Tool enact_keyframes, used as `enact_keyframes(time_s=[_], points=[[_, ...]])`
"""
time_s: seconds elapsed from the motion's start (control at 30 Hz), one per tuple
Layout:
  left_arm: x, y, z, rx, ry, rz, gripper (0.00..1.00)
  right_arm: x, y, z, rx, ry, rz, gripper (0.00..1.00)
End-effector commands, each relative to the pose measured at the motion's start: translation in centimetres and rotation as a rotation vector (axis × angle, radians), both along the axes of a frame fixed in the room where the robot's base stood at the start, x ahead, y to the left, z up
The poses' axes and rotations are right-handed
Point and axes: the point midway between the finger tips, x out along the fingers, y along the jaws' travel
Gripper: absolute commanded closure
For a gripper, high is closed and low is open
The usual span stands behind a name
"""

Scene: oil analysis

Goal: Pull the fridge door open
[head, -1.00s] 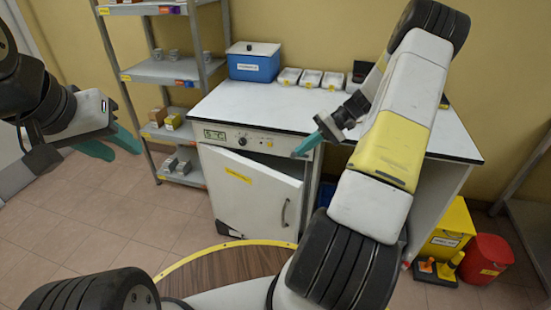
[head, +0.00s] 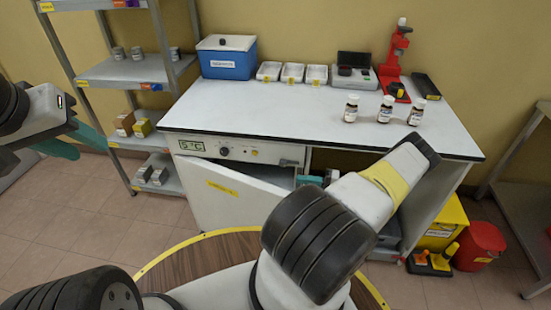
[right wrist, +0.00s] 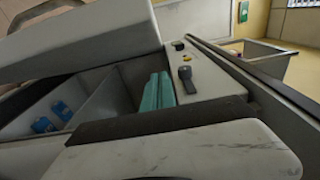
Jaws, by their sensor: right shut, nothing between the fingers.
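The white fridge door (head: 215,205), with a yellow label, stands partly open under the worktop, below the fridge's control panel (head: 235,150). My forearm hides its lower right part and handle in the head view. My right gripper (head: 311,181) is shut and empty, at the door's free-edge side by the fridge opening. Blue items (right wrist: 50,115) show inside the compartment. My left gripper (head: 75,143) is open and empty at the far left, away from the fridge.
The worktop (head: 270,105) carries a blue box (head: 228,62), white trays (head: 293,72), three bottles (head: 385,109) and a red stand (head: 395,65). A shelf rack (head: 120,72) stands left. A yellow bin (head: 445,225) and a red bin (head: 480,243) stand right.

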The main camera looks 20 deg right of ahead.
Motion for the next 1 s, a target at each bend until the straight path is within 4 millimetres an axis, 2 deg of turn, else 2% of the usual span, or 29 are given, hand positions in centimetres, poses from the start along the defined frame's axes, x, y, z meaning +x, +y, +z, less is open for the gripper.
enact_keyframes(time_s=[0.4, 0.7, 1.0], points=[[0.0, 0.0, 0.0, 0.000, 0.000, 0.000, 0.64, 4.9, 7.3, 0.1, 0.003, 0.002, 0.006, 1.00], [0.0, 0.0, 0.0, 0.000, 0.001, 0.000, 0.64, 2.5, 9.9, 0.1, 0.001, 0.002, 0.003, 1.00], [0.0, 0.0, 0.0, 0.000, 0.000, 0.000, 0.64, 2.2, 10.2, 0.1, 0.000, 0.001, 0.003, 1.00]])
